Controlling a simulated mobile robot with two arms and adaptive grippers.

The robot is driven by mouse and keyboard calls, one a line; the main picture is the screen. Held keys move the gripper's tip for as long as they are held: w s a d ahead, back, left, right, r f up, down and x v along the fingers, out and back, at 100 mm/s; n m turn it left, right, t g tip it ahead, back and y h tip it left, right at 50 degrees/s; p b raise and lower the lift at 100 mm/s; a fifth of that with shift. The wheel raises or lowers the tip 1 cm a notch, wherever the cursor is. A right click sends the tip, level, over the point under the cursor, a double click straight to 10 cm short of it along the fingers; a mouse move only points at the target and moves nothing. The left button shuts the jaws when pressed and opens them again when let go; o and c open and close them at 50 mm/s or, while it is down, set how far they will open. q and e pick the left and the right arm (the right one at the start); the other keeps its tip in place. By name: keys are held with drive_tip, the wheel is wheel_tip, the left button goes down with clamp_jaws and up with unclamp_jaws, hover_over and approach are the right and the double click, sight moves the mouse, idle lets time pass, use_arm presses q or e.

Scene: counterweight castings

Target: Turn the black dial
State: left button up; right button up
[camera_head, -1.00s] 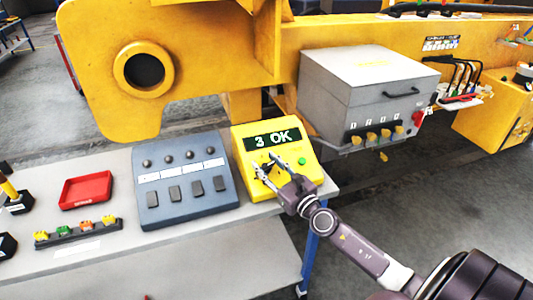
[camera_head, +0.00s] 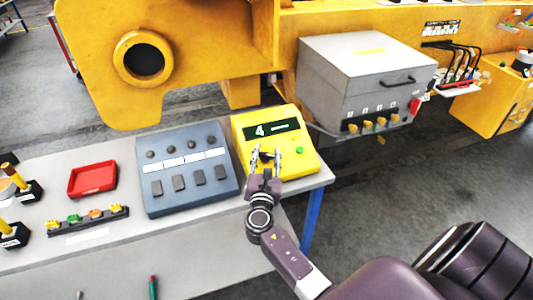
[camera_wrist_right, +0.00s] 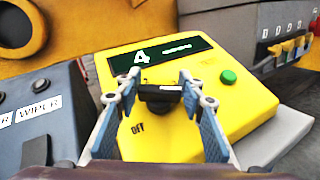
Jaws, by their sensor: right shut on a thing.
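The black dial (camera_wrist_right: 160,97) sits on the sloped face of a yellow box (camera_head: 298,160), below its display (camera_head: 270,129). The display reads 4 with a short row of marks beside it. My right gripper (camera_head: 266,156) is at the dial, with one finger on each side. In the right wrist view my right gripper (camera_wrist_right: 158,90) is shut on the dial. A green button (camera_wrist_right: 228,77) is on the right of the box face. My left gripper is not in view.
A grey-blue switch panel (camera_head: 190,195) stands left of the yellow box on the grey table. A red tray (camera_head: 92,179) and a strip of coloured connectors (camera_head: 88,220) lie further left. A grey cabinet (camera_head: 365,75) is behind to the right.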

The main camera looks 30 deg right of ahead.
drive_tip(key=shift+r+m+g+h, duration=0.15)
drive_tip(key=shift+m+g+h, duration=0.15)
drive_tip(key=shift+m+h, duration=0.15)
drive_tip(key=o, duration=1.2)
drive_tip(key=shift+s, duration=0.1)
drive_tip(key=v, duration=1.1)
drive_tip(key=shift+s+a, duration=0.3)
